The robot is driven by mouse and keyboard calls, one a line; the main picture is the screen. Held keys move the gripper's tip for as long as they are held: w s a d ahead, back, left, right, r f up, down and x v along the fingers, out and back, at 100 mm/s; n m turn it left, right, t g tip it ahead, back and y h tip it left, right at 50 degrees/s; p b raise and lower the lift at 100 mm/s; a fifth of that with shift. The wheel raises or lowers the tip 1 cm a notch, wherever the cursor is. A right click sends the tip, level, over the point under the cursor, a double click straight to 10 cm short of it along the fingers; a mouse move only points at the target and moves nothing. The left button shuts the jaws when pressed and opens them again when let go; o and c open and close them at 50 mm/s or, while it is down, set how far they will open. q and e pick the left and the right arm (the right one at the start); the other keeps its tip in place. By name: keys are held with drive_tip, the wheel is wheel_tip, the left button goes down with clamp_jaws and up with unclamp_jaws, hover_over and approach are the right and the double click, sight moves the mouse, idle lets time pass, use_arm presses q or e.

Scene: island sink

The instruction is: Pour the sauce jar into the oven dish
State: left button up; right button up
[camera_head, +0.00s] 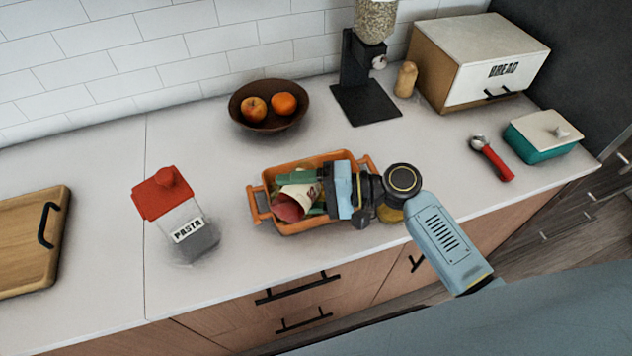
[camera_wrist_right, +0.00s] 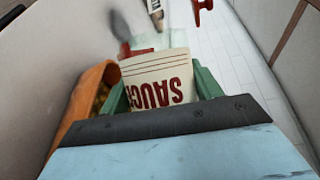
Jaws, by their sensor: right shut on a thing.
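The sauce jar (camera_head: 296,197) is a cream-labelled container with a red end. My right gripper (camera_head: 305,188) is shut on it and holds it tilted over the dish, red end toward the lower left. In the right wrist view the label reading "SAUCE" (camera_wrist_right: 158,88) shows between the green fingers. The orange oven dish (camera_head: 283,229), with side handles, sits on the counter under the gripper, and its edge shows in the right wrist view (camera_wrist_right: 75,103). Its contents are mostly hidden by the jar and gripper. My left gripper is not in view.
A pasta jar (camera_head: 187,230) with a red lid stands left of the dish. Behind it are a fruit bowl (camera_head: 247,118) and a dispenser (camera_head: 366,105). A bread box (camera_head: 440,70), red-handled tool (camera_head: 493,162) and teal container (camera_head: 535,146) are right; a cutting board (camera_head: 22,240) is left.

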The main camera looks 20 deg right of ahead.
drive_tip(key=shift+w+d+r+m+y, duration=0.3)
drive_tip(key=shift+r+m+y, duration=0.2)
drive_tip(key=shift+m, duration=0.3)
drive_tip(key=shift+w+d+r+m+y, duration=0.2)
drive_tip(key=shift+w+r+m+y, duration=0.15)
drive_tip(key=shift+r+m, duration=0.35)
idle(3.2)
